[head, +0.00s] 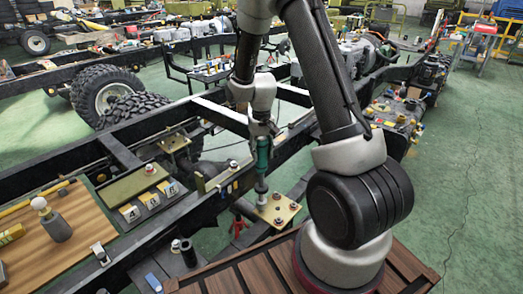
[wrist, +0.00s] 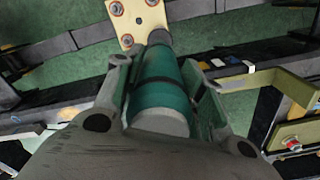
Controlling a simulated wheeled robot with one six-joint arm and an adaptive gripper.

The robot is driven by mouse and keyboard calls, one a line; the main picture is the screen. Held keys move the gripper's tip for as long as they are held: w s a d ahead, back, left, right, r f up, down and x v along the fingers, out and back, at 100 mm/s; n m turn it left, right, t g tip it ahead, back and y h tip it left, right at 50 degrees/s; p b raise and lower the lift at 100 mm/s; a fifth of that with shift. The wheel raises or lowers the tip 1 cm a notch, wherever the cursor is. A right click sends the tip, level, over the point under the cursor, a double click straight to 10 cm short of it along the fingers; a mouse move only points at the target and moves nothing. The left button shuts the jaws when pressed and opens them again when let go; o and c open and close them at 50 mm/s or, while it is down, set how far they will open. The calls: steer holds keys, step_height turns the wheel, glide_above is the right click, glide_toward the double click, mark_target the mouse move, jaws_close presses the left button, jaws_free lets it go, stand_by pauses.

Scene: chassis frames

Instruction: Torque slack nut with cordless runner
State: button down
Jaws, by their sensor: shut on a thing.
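My gripper (head: 264,128) is shut on the green cordless runner (head: 263,155), which it holds roughly upright with the nose down. In the wrist view the gripper (wrist: 165,85) has a finger on either side of the runner (wrist: 160,98). Several nuts show on that plate; one is the nut (head: 278,222). In the wrist view the plate (wrist: 140,18) lies beyond the nose. The nose hides what is under it, so I cannot tell whether it touches a nut.
Black frame rails (head: 185,115) run on both sides of the plate. Green floor (head: 455,190) is clear at right.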

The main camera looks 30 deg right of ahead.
mark_target(261, 138)
steer(key=shift+f, duration=1.35)
stand_by(3.3)
steer(key=shift+r, duration=0.15)
stand_by(0.9)
steer(key=shift+r, duration=1.5)
steer(key=shift+r, duration=2.45)
steer(key=shift+f, duration=0.1)
